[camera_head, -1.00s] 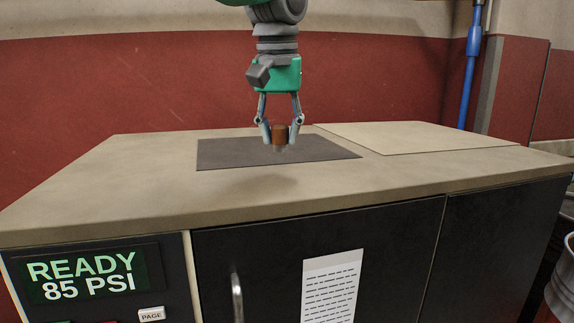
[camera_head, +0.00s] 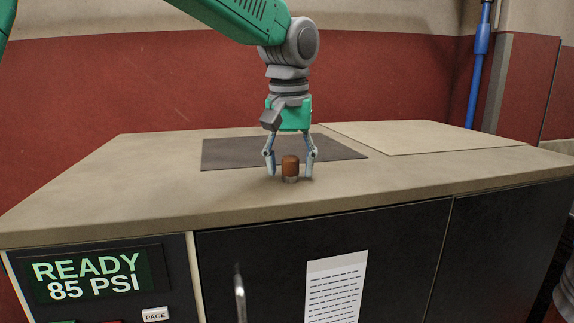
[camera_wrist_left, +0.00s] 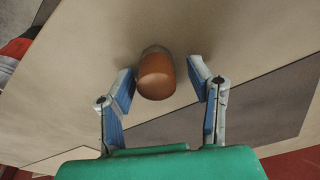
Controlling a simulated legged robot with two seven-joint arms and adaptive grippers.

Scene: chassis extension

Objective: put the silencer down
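The silencer (camera_head: 290,168) is a small brown cylinder with a metallic lower end. It stands upright on the bench top near its front edge, just in front of the dark mat. My left gripper (camera_head: 291,173) is around it from above, its fingers spread to either side. In the left wrist view the silencer (camera_wrist_left: 157,75) sits between and slightly beyond the fingertips of the left gripper (camera_wrist_left: 161,75), with a gap on both sides. The left gripper is open and not holding it. My right gripper is not in view.
The bench top (camera_head: 120,190) is mostly clear. A dark mat (camera_head: 235,153) lies behind the silencer, and a pale flat panel (camera_head: 420,137) lies at the back right. The bench front has a display (camera_head: 88,277), a printed sheet (camera_head: 336,288) and a handle (camera_head: 240,295).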

